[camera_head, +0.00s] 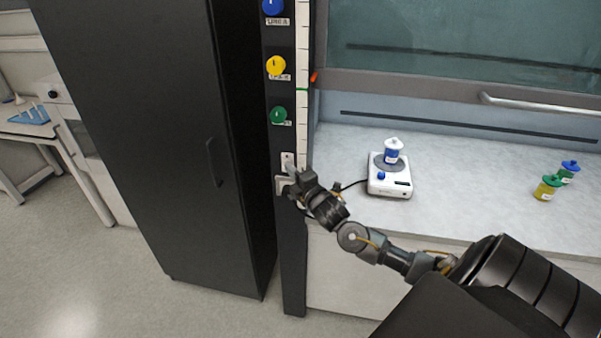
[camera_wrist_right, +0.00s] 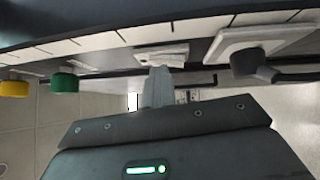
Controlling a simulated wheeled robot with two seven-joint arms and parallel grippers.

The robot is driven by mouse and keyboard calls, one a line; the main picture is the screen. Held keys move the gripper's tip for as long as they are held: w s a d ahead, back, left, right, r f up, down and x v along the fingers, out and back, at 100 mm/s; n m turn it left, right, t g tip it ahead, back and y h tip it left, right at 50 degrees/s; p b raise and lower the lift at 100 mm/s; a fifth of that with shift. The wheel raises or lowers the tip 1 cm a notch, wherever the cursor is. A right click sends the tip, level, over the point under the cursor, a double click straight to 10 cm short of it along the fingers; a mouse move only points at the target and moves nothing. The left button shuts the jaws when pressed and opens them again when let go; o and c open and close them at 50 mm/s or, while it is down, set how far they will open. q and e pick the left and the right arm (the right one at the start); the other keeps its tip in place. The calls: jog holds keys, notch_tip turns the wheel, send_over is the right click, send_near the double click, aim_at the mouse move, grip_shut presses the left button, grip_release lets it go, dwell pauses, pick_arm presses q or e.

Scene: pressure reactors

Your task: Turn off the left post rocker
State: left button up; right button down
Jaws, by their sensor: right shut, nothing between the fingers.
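The left post (camera_head: 287,245) is a dark upright at the front left of the fume hood. A small white rocker plate (camera_head: 287,158) sits on it below the green knob. In the right wrist view the rocker plate (camera_wrist_right: 163,54) is straight beyond the fingertips, partly hidden by them. My right gripper (camera_head: 293,175) is shut and empty, its tips at the lower edge of the rocker plate. In the right wrist view the shut fingers (camera_wrist_right: 158,76) reach up to the plate; I cannot tell whether they touch it. The rocker's tilt is too small to read. My left gripper is out of view.
A white socket plate (camera_wrist_right: 238,42) with a dark plug and cable is close beside the rocker. Blue (camera_head: 273,6), yellow (camera_head: 276,65) and green (camera_head: 278,115) knobs are above. A white stirrer (camera_head: 388,186) with a bottle (camera_head: 393,152) stands on the counter. A black cabinet (camera_head: 150,130) is left.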

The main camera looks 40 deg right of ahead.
jog(key=shift+r, duration=0.1)
jog(key=shift+a, duration=0.2)
jog(key=s+a+r+b, duration=0.1)
jog(key=s+a, duration=0.3)
jog(key=s, duration=0.8)
jog(key=shift+s+r, duration=0.15)
